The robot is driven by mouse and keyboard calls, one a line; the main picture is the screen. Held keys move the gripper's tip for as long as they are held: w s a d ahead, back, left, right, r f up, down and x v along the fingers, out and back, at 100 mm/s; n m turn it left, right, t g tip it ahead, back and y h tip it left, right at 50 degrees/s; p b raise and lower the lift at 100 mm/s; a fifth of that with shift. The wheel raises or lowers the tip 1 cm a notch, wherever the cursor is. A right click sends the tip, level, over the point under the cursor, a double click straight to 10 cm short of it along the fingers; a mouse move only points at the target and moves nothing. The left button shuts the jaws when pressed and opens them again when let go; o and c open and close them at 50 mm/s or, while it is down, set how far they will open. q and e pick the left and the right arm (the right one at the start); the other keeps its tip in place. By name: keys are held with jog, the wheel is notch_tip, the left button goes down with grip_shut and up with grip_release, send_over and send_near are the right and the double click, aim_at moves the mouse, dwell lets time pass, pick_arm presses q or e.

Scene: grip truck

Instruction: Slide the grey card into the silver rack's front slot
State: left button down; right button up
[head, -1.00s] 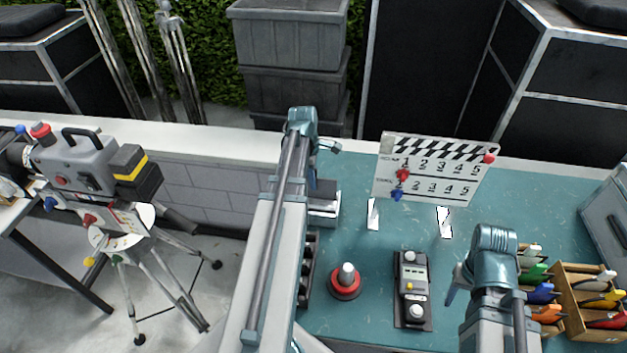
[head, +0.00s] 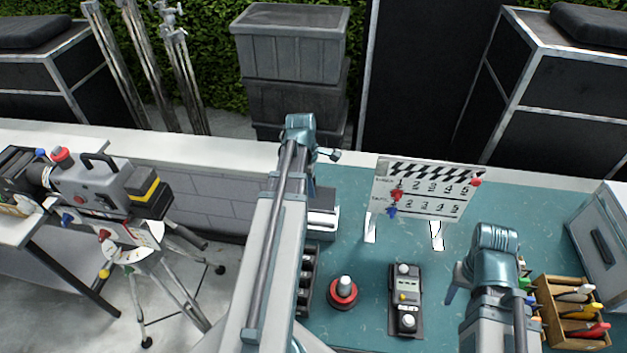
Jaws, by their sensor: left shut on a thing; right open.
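A silver box-like piece (head: 322,222), which looks like the silver rack, stands on the teal table, partly hidden by my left arm. Its front slot cannot be made out. My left gripper (head: 320,160) is at the end of the arm reaching over the table's left part, beyond the silver piece in the picture. Its fingers are mostly hidden behind its wrist. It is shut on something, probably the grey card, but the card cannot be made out. My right gripper (head: 453,288) is open, low over the table at the right, apart from the rack.
A clapperboard (head: 432,190) stands at the back of the table. A red-based knob (head: 343,293), a dark control box (head: 405,300) and a black slotted holder (head: 306,280) are in front. A wooden pen tray (head: 565,300) and a grey case (head: 603,235) are at the right.

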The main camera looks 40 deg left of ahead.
aim_at(311, 205)
pick_arm(q)
jog(key=shift+s+d+r, duration=0.25)
jog(key=shift+s+d, duration=0.15)
jog(key=shift+s, duration=0.3)
jog(key=shift+f, duration=0.1)
notch_tip(311, 205, down, 5)
jog(key=b, duration=0.5)
dwell(0.5)
jog(key=shift+f+b, duration=0.5)
jog(key=shift+b, duration=0.05)
jog(key=shift+f+b, duration=0.3)
